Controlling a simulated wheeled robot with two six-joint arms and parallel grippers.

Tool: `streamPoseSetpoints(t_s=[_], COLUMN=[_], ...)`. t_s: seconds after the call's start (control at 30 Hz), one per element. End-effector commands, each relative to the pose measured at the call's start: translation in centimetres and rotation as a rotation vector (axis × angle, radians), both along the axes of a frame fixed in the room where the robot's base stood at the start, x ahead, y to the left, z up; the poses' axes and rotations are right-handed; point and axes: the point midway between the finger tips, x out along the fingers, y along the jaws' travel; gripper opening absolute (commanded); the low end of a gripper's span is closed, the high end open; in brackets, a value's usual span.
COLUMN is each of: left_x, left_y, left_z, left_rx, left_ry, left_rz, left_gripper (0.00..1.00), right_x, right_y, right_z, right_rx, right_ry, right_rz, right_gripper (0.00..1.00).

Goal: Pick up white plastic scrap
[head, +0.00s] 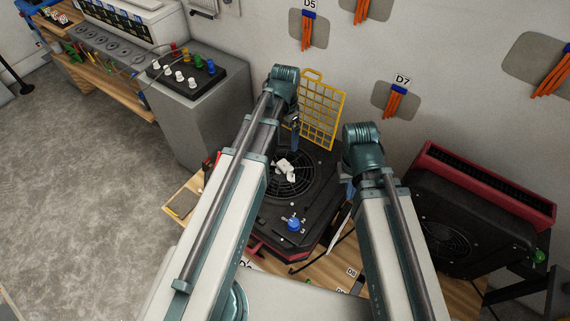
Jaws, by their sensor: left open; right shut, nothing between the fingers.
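White plastic scrap (286,168) lies in several small pieces on the round fan grille of a black machine (268,216). My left gripper (295,146) points down just above and behind the scrap, apart from it as far as I can see. It is open and holds nothing. My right gripper (348,192) hangs at the right edge of the machine, shut and empty. It is partly hidden behind my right arm. My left arm covers the left part of the machine.
A yellow grid (322,112) stands upright behind the fan. A blue knob (293,224) sits on the machine's front. A second black fan unit (462,232) with a red-framed top stands at right. A grey cabinet (205,118) is at left. The wall is close behind.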

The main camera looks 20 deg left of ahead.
Motion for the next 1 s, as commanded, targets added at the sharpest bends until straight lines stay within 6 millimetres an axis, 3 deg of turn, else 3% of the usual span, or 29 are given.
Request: streamPoseSetpoints(t_s=[0.27,0.7,1.0], left_x=[-0.1,-0.1,-0.1], left_y=[0.0,-0.1,-0.1], left_z=[-2.1,-8.1,-8.6], left_rx=[0.0,0.0,0.0], left_ry=[0.0,0.0,0.0], left_rz=[0.001,0.002,0.002], left_gripper=[1.0,1.0,1.0], right_x=[0.0,0.0,0.0], right_y=[0.0,0.0,0.0], right_z=[-2.1,-8.1,-8.7], right_rx=[0.0,0.0,0.0], right_ry=[0.0,0.0,0.0], right_rz=[-0.001,-0.002,-0.002], right_gripper=[0.0,0.0,0.0])
